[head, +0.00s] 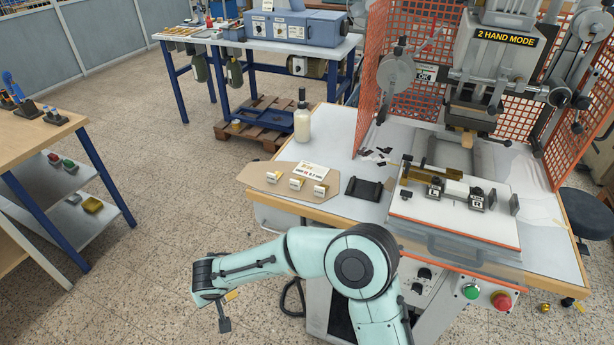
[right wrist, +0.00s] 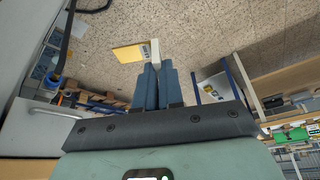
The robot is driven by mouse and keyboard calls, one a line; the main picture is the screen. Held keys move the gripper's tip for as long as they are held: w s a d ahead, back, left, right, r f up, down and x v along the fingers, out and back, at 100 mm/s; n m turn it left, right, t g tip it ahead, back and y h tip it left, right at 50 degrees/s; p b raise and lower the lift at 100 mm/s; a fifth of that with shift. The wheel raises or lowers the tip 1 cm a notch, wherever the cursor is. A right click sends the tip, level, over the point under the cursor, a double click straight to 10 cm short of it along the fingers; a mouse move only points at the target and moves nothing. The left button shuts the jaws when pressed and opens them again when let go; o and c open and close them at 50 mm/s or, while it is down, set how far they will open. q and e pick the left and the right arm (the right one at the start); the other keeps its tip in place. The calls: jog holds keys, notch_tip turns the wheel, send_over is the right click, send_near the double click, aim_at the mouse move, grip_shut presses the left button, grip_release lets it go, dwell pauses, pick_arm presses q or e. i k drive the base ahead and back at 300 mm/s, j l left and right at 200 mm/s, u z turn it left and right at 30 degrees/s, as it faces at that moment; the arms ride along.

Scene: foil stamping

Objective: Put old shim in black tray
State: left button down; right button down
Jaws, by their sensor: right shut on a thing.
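My right gripper (head: 222,306) hangs over the floor in front of the bench, at the end of the pale-green arm. In the right wrist view its fingers (right wrist: 158,84) are shut on the white tab of a shim (right wrist: 130,53). The shim's yellow plate sticks out to the left of the tab; it also shows as a small yellow strip in the head view (head: 232,295). The black tray (head: 364,189) lies on the bench, left of the press fixture, and looks empty. The gripper is apart from it, to its lower left. My left gripper is out of view.
A tan board (head: 252,176) with several white-tabbed shims lies left of the tray. A bottle (head: 302,122) stands behind it. The fixture plate (head: 420,206) with L and R blocks is at the right, under the press and orange guards (head: 376,60).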

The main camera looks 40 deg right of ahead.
aim_at(365, 189)
jog(key=i+j+u, duration=0.2)
jog(key=i+u, duration=0.15)
jog(key=i, duration=0.2)
jog(key=i+u, duration=0.35)
jog(key=i, duration=0.2)
jog(key=i+z, duration=0.25)
jog(key=z, duration=0.15)
jog(key=i+z, duration=0.4)
jog(key=i+j+z, duration=0.15)
jog(key=z, duration=0.2)
jog(key=i+z, duration=0.15)
jog(key=z, duration=0.3)
jog(key=i+j+z, duration=0.1)
jog(key=z, duration=0.3)
jog(key=i+j+z, duration=0.15)
jog(key=z, duration=0.3)
jog(key=i+j+z, duration=0.2)
jog(key=z, duration=0.2)
jog(key=i+j+z, duration=0.55)
jog(key=j+z, duration=0.2)
